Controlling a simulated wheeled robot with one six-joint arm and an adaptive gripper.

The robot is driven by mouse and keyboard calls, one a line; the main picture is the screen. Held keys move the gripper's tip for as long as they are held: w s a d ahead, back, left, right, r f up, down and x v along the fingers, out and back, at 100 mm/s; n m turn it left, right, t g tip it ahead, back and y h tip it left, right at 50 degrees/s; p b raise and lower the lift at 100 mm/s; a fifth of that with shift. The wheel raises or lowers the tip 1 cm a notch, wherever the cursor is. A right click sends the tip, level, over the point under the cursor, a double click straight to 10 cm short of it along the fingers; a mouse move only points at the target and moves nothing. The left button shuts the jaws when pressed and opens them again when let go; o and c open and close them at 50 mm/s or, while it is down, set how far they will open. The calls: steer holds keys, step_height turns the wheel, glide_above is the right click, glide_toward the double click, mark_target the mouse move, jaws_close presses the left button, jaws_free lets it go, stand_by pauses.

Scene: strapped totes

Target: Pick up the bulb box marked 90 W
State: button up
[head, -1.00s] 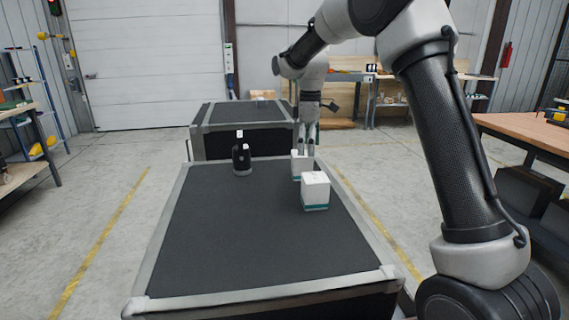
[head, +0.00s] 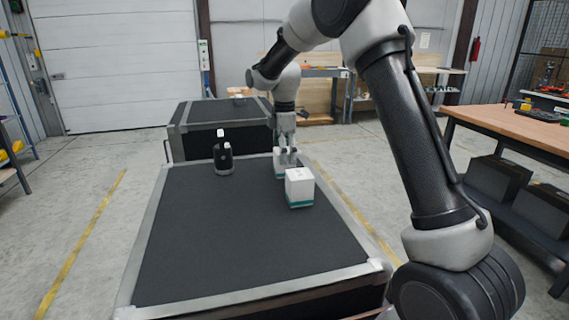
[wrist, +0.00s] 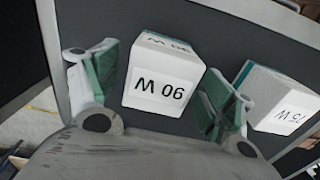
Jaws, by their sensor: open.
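The bulb box marked 90 W (wrist: 165,80) is white with a teal band. In the wrist view it lies between the two fingers of my open gripper (wrist: 158,76), with its label upside down. In the head view this box (head: 279,164) stands near the far right of the dark tote top, partly hidden by my gripper (head: 287,157) and the nearer box. My fingers are down around its upper part; I cannot tell whether they touch it. A similar box marked 75 W (wrist: 283,101) is close beside the right finger; it is the nearer box (head: 299,187) in the head view.
A black and white item (head: 223,158) stands on the tote (head: 250,240) left of the boxes. The tote's front and middle are clear. Another strapped tote (head: 222,112) stands behind. A wooden workbench (head: 520,130) is at the right.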

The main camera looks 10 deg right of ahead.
steer(key=shift+f, duration=0.55)
steer(key=shift+c, duration=0.2)
steer(key=c, duration=1.1)
